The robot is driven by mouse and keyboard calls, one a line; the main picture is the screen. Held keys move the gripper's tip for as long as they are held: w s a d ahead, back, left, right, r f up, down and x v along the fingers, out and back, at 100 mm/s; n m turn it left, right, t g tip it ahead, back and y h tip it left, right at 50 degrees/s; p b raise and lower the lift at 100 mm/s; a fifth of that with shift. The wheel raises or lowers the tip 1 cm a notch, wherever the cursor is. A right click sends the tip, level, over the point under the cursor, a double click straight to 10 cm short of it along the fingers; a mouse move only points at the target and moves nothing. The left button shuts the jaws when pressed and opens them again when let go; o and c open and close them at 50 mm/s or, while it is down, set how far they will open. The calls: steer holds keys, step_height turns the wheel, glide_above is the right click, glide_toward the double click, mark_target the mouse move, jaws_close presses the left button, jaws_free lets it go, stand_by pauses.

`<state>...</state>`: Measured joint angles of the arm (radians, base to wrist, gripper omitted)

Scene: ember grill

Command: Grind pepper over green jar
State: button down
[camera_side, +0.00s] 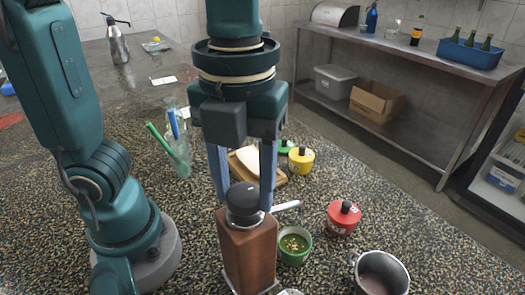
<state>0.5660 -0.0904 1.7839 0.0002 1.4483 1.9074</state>
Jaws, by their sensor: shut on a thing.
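A pepper mill (249,252) has a square brown wooden body and a round black top. My gripper (245,203) points down and is shut on the mill's black top, one blue finger on each side. The mill is about upright at the bottom centre. I cannot tell whether its base touches the counter. The green jar (294,246) is open, with green bits inside, and stands just right of the mill. The mill is beside the jar in this view, not seen over its mouth.
A red jar (343,218) with a black knob and a metal pot (381,274) stand to the right. A yellow jar (301,160), a wooden board (274,180) with food and a glass of coloured sticks (178,158) are behind. The speckled counter (440,262) is clear at far right.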

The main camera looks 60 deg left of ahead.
mark_target(244, 190)
steer(key=m, duration=0.6)
steer(key=shift+m, duration=0.3)
stand_by(0.4)
steer(key=shift+c, duration=1.5)
jaws_free()
steer(key=shift+r, duration=0.1)
steer(key=shift+r, duration=2.5)
steer(key=shift+a, duration=0.1)
